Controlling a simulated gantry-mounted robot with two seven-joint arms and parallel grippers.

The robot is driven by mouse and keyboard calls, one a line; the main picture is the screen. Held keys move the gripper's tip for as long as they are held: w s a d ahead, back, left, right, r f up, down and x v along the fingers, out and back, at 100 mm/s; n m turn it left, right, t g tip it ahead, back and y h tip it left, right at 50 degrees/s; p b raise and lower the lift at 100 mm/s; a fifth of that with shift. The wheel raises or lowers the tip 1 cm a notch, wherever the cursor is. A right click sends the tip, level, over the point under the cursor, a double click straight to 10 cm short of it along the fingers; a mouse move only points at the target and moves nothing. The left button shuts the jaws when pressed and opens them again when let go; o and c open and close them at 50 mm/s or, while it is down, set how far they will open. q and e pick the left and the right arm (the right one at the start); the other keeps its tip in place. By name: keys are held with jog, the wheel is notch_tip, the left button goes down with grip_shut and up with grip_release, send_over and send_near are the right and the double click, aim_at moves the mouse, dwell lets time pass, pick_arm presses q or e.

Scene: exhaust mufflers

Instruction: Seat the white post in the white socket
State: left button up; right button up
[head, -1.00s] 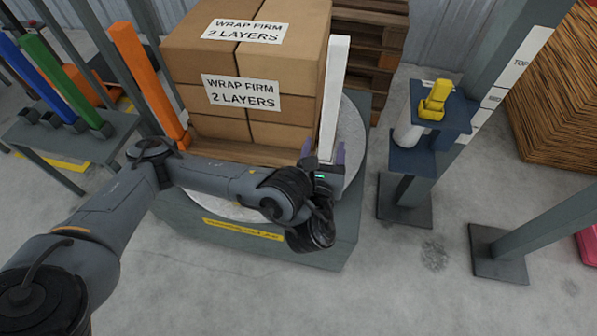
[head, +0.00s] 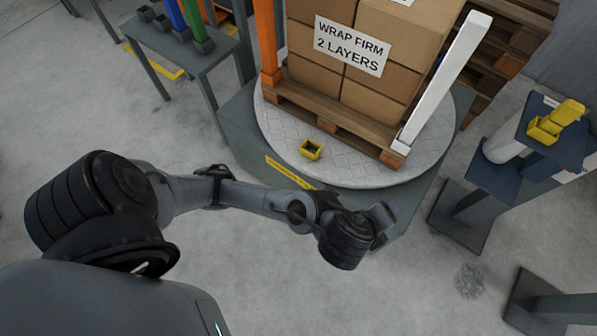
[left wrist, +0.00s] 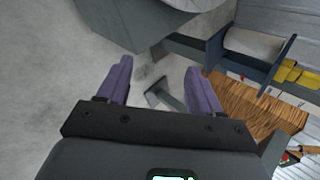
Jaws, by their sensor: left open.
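The white post (head: 446,80) stands along the near right corner of the stacked boxes. My right gripper is not in view.
The boxes (head: 385,60) stand on a wooden pallet (head: 335,120) on a round turntable (head: 350,172). A yellow socket (head: 310,149) lies at the pallet's front. An orange post (head: 267,40) stands left.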

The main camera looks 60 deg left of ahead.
pick_arm(q)
jog(key=s+a+f+n+g+h, duration=0.1)
jog(key=s+a+f+n+g, duration=0.3)
jog(key=s+a+f+n, duration=0.7)
jog(key=s+n, duration=0.2)
jog(key=n, duration=0.3)
jog(key=shift+s+f+n+g+h, duration=0.2)
jog(key=shift+f+n+g+h, duration=0.1)
jog(key=shift+n, duration=0.1)
jog(key=shift+a, duration=0.1)
notch_tip(320, 180, up, 66)
jog(key=p, duration=6.6)
jog(key=shift+r, duration=0.2)
jog(key=shift+f, duration=0.1)
